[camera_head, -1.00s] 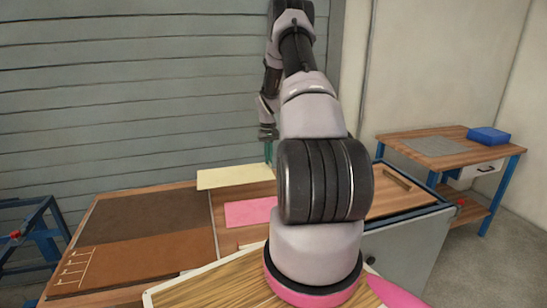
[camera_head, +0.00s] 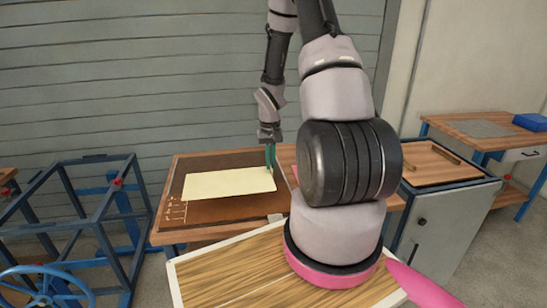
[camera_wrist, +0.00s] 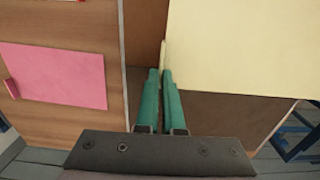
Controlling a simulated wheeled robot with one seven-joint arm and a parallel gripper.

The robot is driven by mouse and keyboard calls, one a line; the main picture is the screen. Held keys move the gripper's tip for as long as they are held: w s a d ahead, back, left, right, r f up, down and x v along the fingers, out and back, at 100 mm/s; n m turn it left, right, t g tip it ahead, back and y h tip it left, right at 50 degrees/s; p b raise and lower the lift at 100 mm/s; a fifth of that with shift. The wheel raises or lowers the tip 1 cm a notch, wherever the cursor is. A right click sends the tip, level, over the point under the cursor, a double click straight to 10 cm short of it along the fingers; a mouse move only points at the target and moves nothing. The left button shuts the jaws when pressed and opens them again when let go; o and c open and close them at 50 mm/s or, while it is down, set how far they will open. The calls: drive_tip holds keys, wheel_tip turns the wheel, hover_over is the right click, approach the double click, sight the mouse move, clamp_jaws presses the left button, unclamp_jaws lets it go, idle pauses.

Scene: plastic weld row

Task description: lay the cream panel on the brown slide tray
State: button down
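The cream panel (camera_head: 230,184) is a flat pale rectangle over the brown slide tray (camera_head: 220,213), which has white comb-like marks at its left. My gripper (camera_head: 270,160) is at the panel's right end, its teal fingers pointing down. In the wrist view my gripper (camera_wrist: 160,75) has its fingers close together with a thin pale edge of the cream panel (camera_wrist: 240,50) between them. The tray's brown surface (camera_wrist: 225,115) shows below the panel there. I cannot tell whether the panel touches the tray or is just above it.
A pink panel (camera_wrist: 60,75) lies on the wooden bench beside the tray. A blue frame (camera_head: 90,200) with a handwheel stands at the left. A grey cabinet (camera_head: 440,225) with a wooden top is at the right. A blue box (camera_head: 531,122) sits on a bench behind.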

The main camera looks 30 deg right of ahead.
sight(269, 175)
drive_tip(key=shift+s+a+f, duration=0.15)
drive_tip(key=shift+a+f, duration=0.1)
drive_tip(key=shift+a, duration=0.1)
drive_tip(key=shift+f, duration=2.4)
drive_tip(key=shift+f, duration=1.25)
idle(0.8)
drive_tip(key=c, duration=0.6)
unclamp_jaws()
drive_tip(key=shift+o, duration=0.2)
